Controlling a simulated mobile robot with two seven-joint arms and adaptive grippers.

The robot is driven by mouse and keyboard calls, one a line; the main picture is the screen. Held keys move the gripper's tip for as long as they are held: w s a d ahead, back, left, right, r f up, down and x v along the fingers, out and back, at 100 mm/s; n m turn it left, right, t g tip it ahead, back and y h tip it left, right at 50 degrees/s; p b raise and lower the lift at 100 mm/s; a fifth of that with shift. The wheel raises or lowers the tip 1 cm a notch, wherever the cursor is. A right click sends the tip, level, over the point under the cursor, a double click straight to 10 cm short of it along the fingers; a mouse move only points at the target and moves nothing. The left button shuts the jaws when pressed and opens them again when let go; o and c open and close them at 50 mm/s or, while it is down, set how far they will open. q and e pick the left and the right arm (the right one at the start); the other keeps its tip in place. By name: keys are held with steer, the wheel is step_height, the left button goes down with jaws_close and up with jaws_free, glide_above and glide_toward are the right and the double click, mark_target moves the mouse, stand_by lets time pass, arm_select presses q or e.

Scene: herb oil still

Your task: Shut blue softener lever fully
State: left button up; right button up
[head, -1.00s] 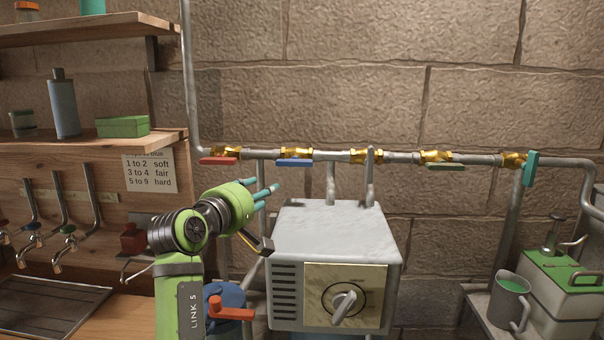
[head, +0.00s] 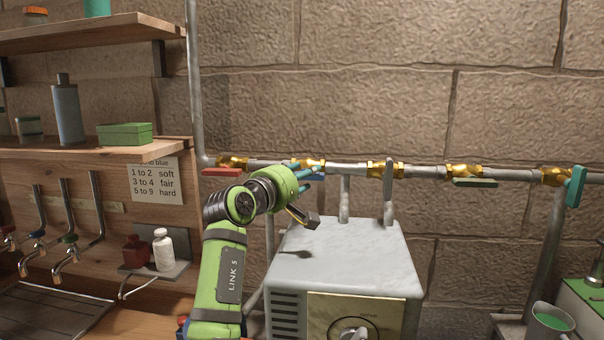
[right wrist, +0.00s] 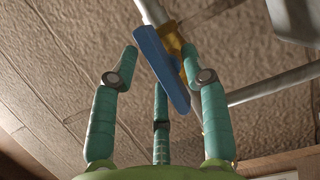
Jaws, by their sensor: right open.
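The blue lever (head: 317,177) sits under a brass valve (head: 309,163) on the wall pipe. In the head view it is mostly hidden behind my right gripper (head: 313,171). In the right wrist view the blue lever (right wrist: 161,68) lies slantwise between the open teal fingers of my right gripper (right wrist: 160,62), closer to the right-hand finger. The lever lies roughly along the pipe there. I cannot tell whether any finger touches it. My left gripper is not in view.
On the same pipe are a red lever (head: 221,172) to the left, and a dark green lever (head: 475,182) and an upright teal lever (head: 576,190) to the right. A grey box (head: 340,255) with a dial stands below. A white bottle (head: 163,250) is at lower left.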

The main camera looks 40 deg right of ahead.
steer(key=shift+c, duration=0.8)
steer(key=c, duration=0.7)
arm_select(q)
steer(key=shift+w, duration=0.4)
arm_select(e)
jaws_close()
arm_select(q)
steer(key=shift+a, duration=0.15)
